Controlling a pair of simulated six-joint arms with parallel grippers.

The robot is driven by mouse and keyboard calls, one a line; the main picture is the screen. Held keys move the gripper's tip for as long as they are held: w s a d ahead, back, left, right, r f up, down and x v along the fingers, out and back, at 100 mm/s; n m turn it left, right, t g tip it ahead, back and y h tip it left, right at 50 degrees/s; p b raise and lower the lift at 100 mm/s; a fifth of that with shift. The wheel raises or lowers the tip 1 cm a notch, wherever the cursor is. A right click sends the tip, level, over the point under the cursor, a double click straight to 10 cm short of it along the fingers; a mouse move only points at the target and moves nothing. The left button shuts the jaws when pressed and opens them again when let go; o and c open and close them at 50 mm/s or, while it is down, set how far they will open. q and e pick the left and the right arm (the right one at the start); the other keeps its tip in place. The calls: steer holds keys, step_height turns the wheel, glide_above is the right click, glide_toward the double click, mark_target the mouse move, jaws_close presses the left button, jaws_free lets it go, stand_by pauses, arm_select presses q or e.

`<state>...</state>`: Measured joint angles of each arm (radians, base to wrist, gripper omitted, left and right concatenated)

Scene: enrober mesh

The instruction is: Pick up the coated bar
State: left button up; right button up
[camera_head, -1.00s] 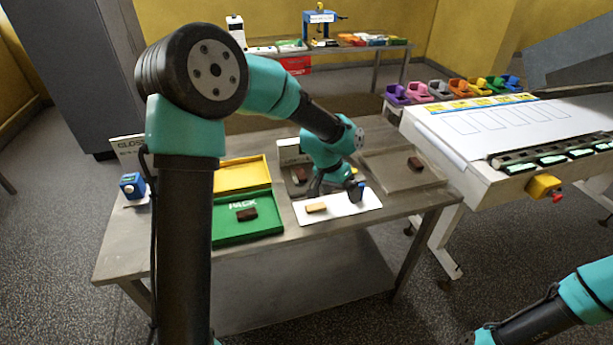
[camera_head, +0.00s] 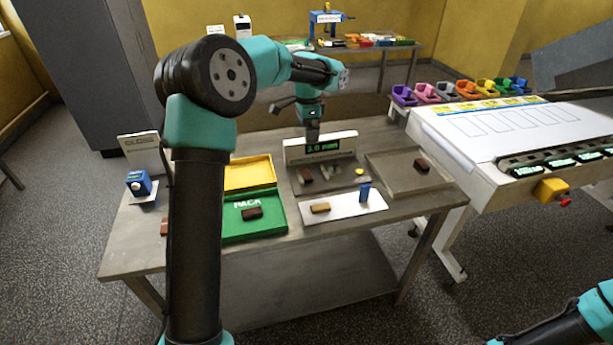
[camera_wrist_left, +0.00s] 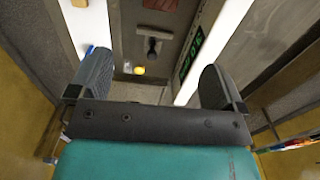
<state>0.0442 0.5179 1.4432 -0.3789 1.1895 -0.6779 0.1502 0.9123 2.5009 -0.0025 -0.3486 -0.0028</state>
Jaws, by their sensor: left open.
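A dark brown coated bar (camera_head: 306,174) lies at the left of a grey mesh station (camera_head: 340,187) on the steel table; it shows at the top of the left wrist view (camera_wrist_left: 160,4). Other dark bars lie in the green PACK tray (camera_head: 252,213) and on the right grey tray (camera_head: 422,165). A tan bar (camera_head: 320,208) lies on the white mat. My left gripper (camera_head: 312,138) hangs above the station's back, in front of the display. Its fingers are apart and empty in the left wrist view (camera_wrist_left: 155,82). My right gripper is out of frame.
The display (camera_head: 320,148) stands behind the station. A yellow knob (camera_head: 360,171) and a blue block (camera_head: 365,192) are at its right and front. A yellow tray (camera_head: 249,172) is left. A white bench (camera_head: 480,150) with coloured bins stands right.

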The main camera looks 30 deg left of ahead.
arm_select(q)
glide_above(308, 173)
step_height(308, 173, down, 12)
steer(key=shift+r, duration=0.15)
stand_by(0.4)
steer(key=shift+a+f, duration=0.1)
steer(key=shift+f, duration=2.45)
steer(key=shift+c, duration=0.4)
steer(key=c, duration=0.7)
steer(key=shift+r, duration=0.15)
steer(key=shift+c, duration=0.2)
steer(key=shift+r, duration=1.55)
steer(key=s+d, duration=0.2)
steer(key=s, duration=0.2)
steer(key=s+d+r, duration=0.1)
steer(key=s+d, duration=0.2)
steer(key=s, duration=0.2)
steer(key=s+d, duration=0.3)
steer(key=s, duration=0.1)
steer(key=shift+s+d+r, duration=0.25)
steer(key=shift+s+r, duration=0.05)
steer(key=shift+s, duration=0.05)
